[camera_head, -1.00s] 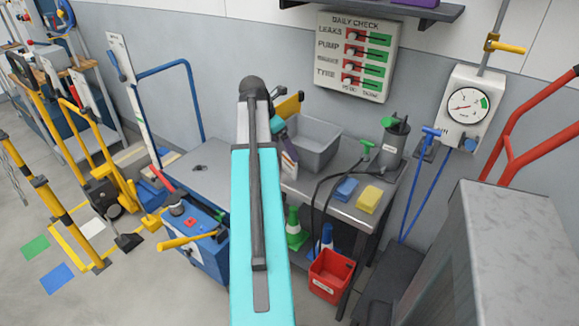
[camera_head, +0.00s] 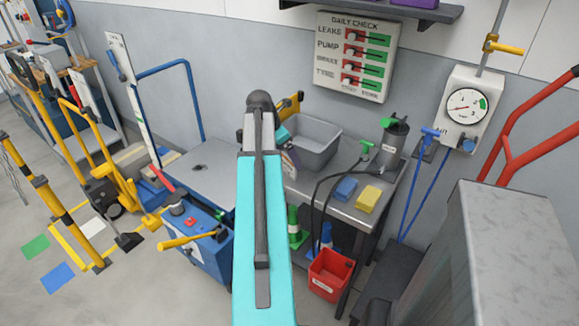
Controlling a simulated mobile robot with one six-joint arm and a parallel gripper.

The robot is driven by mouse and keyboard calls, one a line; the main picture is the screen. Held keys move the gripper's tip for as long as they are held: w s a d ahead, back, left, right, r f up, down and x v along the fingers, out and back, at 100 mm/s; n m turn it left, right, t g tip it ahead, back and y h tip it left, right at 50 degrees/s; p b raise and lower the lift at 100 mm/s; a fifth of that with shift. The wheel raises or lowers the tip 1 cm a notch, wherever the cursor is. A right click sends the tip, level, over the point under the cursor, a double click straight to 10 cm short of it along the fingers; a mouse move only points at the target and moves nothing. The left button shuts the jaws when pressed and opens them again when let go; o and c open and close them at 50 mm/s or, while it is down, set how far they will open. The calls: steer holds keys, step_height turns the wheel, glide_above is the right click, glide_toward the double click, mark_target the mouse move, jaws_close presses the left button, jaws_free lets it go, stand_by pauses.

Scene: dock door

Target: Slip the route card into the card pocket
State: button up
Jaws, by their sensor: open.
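My arm's cyan link fills the middle of the view and hides much of what lies behind it. A small part of my gripper (camera_head: 290,158) seems to show just right of the link, by the left end of the grey bin; its fingers are too small and covered to make out well. I see no card held in it. I cannot make out the route card or the card pocket for sure.
A grey bin (camera_head: 322,153), blue sponge (camera_head: 345,189) and yellow sponge (camera_head: 369,199) are on the metal bench (camera_head: 345,211). A red bucket (camera_head: 329,278) stands below. A blue-handled cart (camera_head: 197,166) is left; a grey cabinet (camera_head: 515,215) is right. A daily check board (camera_head: 353,55) hangs behind.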

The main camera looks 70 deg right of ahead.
steer(key=c, duration=1.5)
steer(key=shift+r, duration=0.2)
steer(key=w+a+r, duration=0.1)
steer(key=w+a, duration=0.1)
steer(key=a, duration=0.2)
steer(key=w+a+r+b, duration=0.1)
steer(key=w+a+r, duration=0.1)
steer(key=a, duration=0.3)
steer(key=w+a+r+b, duration=0.1)
steer(key=w+a, duration=0.3)
steer(key=shift+w+a+r, duration=0.25)
steer(key=shift+a+r, duration=0.05)
steer(key=shift+a, duration=0.05)
